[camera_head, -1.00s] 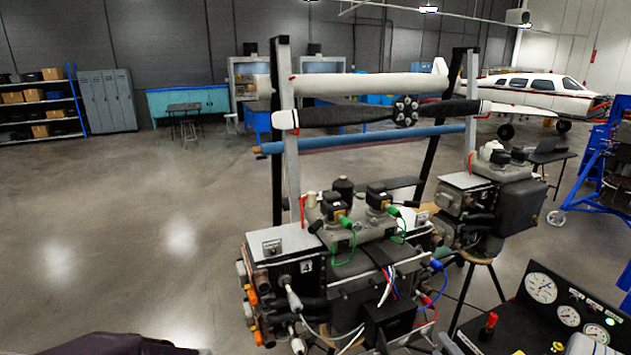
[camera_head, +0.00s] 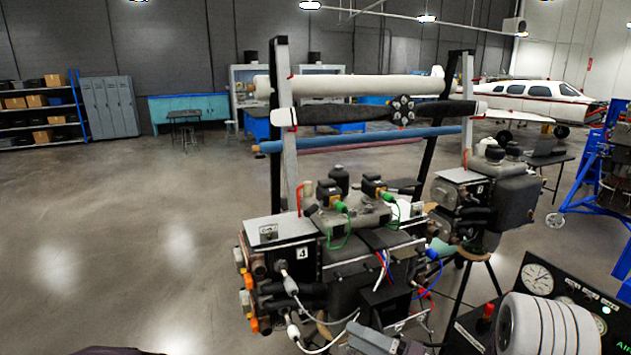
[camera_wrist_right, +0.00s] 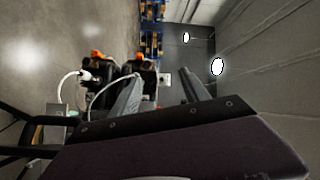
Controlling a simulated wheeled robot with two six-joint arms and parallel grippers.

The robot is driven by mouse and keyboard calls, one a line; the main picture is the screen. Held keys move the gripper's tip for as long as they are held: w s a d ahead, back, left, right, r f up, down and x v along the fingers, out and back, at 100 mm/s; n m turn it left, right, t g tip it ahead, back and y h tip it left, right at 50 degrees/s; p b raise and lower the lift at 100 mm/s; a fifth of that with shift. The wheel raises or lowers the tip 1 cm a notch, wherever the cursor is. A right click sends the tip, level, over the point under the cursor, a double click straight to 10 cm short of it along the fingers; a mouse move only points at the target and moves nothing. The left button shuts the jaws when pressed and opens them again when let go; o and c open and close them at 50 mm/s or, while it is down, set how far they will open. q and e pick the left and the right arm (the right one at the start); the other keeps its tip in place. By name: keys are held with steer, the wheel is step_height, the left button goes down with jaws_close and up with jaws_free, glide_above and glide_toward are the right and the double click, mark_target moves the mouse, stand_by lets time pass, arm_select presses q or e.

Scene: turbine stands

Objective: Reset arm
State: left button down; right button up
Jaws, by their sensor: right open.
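My right gripper (camera_wrist_right: 162,78) shows in the right wrist view as two grey fingers, spread apart with nothing between them. The engine with its orange fittings (camera_wrist_right: 97,55) and white cable lies beyond them. In the head view this engine (camera_head: 330,240) stands on its stand at the lower middle, tagged 4. A grey part, probably of my right gripper, shows at the bottom edge in front of it, and its jaws are hard to make out there. My left gripper's jaws do not show.
A rack with a propeller (camera_head: 390,112) stands behind the engine. A second engine (camera_head: 488,200) is to its right. A gauge panel (camera_head: 530,280) is at lower right, partly hidden behind a white ribbed cylinder. The floor (camera_head: 120,250) at left is clear.

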steer(key=s+a+f+n+g+h+b, duration=0.2)
steer(key=s+a+f+n+g, duration=0.3)
steer(key=s, duration=0.4)
steer(key=s+a+f+n+g+h+b, duration=0.2)
steer(key=s+a+f+g, duration=0.2)
steer(key=s+g, duration=0.45)
steer(key=s+d+f+t+h+b, duration=0.15)
steer(key=s+d+f+h, duration=0.25)
steer(key=d+f+h, duration=0.45)
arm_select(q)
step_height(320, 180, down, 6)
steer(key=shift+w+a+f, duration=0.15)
arm_select(e)
steer(key=w+d+m+t+h, duration=0.2)
steer(key=w+d+m+t, duration=0.1)
steer(key=w+d, duration=0.3)
steer(key=d+m, duration=0.1)
steer(key=d, duration=0.1)
steer(key=shift+d+f+h, duration=0.25)
steer(key=shift+d+h, duration=0.05)
steer(key=shift+h, duration=0.05)
steer(key=shift+d, duration=0.1)
